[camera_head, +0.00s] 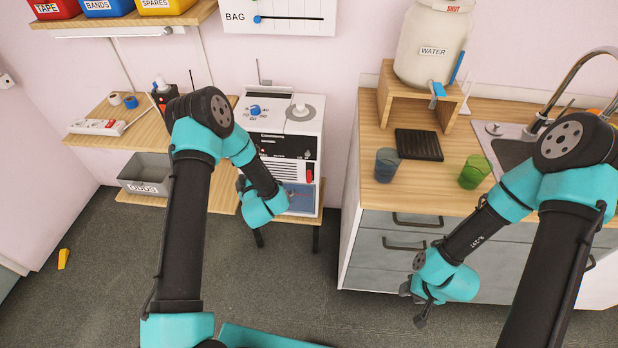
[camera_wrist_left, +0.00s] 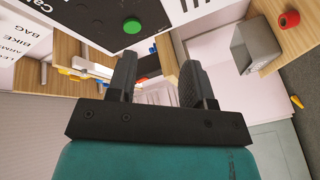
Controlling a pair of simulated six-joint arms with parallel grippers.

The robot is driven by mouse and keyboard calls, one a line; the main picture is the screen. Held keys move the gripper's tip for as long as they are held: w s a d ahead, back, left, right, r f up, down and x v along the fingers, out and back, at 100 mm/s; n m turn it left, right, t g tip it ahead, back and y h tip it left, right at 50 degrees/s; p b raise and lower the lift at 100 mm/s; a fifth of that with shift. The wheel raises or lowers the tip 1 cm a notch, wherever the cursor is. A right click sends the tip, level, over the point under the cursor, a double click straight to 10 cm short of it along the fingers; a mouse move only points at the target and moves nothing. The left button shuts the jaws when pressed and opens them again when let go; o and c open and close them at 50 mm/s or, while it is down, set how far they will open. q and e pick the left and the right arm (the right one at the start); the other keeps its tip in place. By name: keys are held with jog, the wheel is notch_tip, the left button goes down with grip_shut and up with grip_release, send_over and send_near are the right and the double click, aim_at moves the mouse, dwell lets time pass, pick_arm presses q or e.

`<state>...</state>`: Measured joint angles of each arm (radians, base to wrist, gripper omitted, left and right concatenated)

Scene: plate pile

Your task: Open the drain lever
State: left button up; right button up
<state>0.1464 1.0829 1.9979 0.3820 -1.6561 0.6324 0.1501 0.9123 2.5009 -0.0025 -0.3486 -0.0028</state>
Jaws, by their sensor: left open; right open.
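A white jug (camera_head: 432,48) labelled WATER stands on a small wooden stand on the right counter. A blue tap piece (camera_head: 438,90) sits low on its front, and a blue bar (camera_head: 457,67) slants up beside it. A red SHUT label is on the lid. I cannot tell which blue part is the drain lever. My right gripper (camera_head: 412,306) is open and empty, below and in front of the counter's drawers, well apart from the jug. My left gripper (camera_wrist_left: 158,80) is open and empty; in the head view it hangs by the white machine (camera_head: 290,130), its fingers partly hidden.
Under the tap lies a black grate (camera_head: 418,145); a blue-grey cup (camera_head: 387,165) and a green cup (camera_head: 474,171) stand nearby. A sink (camera_head: 515,150) with a tall faucet is at right. The machine has a blue knob and red switch. Shelves and a grey bin (camera_head: 147,172) stand left.

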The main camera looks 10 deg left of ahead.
aim_at(308, 178)
pick_arm(q)
jog(key=o, duration=0.6)
jog(key=s+d+f+h, duration=0.1)
jog(key=d+h, duration=0.1)
jog(key=d+f+m+t+h, duration=0.1)
jog(key=d+f+h, duration=0.1)
jog(key=d+h, duration=0.1)
jog(key=s+d+f+m+t+h, duration=0.1)
jog(key=d+f+h, duration=0.1)
jog(key=d+h, duration=0.1)
jog(key=shift+s+f, duration=0.2)
jog(key=shift+s, duration=0.15)
jog(key=o, duration=0.4)
jog(key=s+d+h, duration=0.1)
jog(key=d+h, duration=0.1)
jog(key=s+d+f+h, duration=0.1)
jog(key=s+d+h, duration=0.1)
jog(key=d, duration=0.1)
jog(key=s+d+f+h, duration=0.1)
jog(key=d+h, duration=0.1)
jog(key=shift+s+d+m, duration=0.2)
jog(key=shift+s+m, duration=0.1)
jog(key=shift+c, duration=0.2)
jog(key=x, duration=1.7)
jog(key=shift+w+d+r, duration=0.1)
jog(key=shift+w+r, duration=0.1)
jog(key=c, duration=0.9)
